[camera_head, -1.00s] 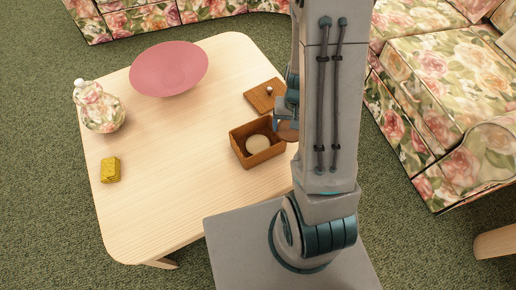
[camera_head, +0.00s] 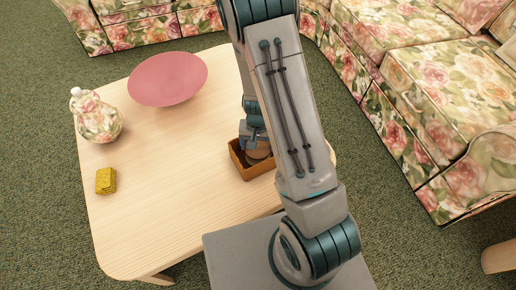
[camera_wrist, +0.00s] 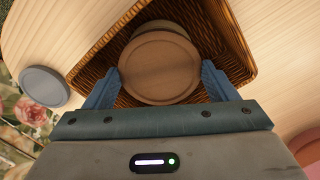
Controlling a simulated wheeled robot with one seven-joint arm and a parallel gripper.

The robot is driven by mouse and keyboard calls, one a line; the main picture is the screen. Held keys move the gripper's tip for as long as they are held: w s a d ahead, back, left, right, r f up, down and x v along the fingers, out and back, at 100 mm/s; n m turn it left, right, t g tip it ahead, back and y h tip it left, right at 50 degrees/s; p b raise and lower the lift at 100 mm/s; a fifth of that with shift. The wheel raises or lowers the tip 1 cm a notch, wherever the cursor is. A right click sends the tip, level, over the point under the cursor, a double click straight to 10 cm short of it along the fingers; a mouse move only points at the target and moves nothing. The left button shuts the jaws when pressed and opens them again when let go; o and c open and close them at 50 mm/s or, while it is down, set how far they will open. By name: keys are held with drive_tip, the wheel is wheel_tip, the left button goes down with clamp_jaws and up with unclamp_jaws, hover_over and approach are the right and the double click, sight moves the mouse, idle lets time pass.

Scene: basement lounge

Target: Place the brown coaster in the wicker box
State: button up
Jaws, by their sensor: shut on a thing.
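The brown coaster (camera_wrist: 160,68) is a round wooden disc between the two blue fingers of my gripper (camera_wrist: 160,84), which is shut on it. The wicker box (camera_head: 236,160) is open on the table, and it also shows in the wrist view (camera_wrist: 232,50) behind the coaster. The coaster is over the box opening; I cannot tell its exact height above the bottom. A paler round disc (camera_wrist: 165,27) is partly hidden behind the coaster, inside the box. In the head view my gripper (camera_head: 256,140) is at the box, with the coaster partly visible.
A grey-blue disc (camera_wrist: 44,87) lies beside the box in the wrist view. The pale wooden table (camera_head: 160,220) also holds a pink bowl (camera_head: 168,78), a floral jar (camera_head: 98,120) and a yellow block stack (camera_head: 106,181). A floral sofa (camera_head: 440,90) stands to the right.

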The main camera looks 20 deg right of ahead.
drive_tip(key=shift+f, duration=1.05)
drive_tip(key=shift+f+b, duration=0.6)
drive_tip(key=shift+b, duration=0.15)
drive_tip(key=o, duration=0.9)
wheel_tip(320, 180, up, 13)
drive_tip(key=p, duration=0.6)
wheel_tip(320, 180, up, 13)
drive_tip(key=n+y, duration=0.1)
drive_tip(key=n, duration=0.1)
hover_over(258, 147)
drive_tip(key=s+a, duration=0.1)
drive_tip(key=s, duration=0.4)
drive_tip(key=shift+s+d+r+n+t+h, duration=0.15)
drive_tip(key=shift+s+d+r+n+t, duration=0.2)
drive_tip(key=shift+s+r, duration=1.05)
drive_tip(key=shift+s+d+r+n+t+h, duration=0.15)
drive_tip(key=shift+s+r+n, duration=0.3)
drive_tip(key=shift+s+r, duration=0.95)
drive_tip(key=shift+s+d+r+n+t+h, duration=0.2)
drive_tip(key=shift+s+r+n+t, duration=0.15)
drive_tip(key=shift+s+r, duration=1.05)
drive_tip(key=shift+s+f, duration=0.25)
drive_tip(key=shift+f, duration=0.1)
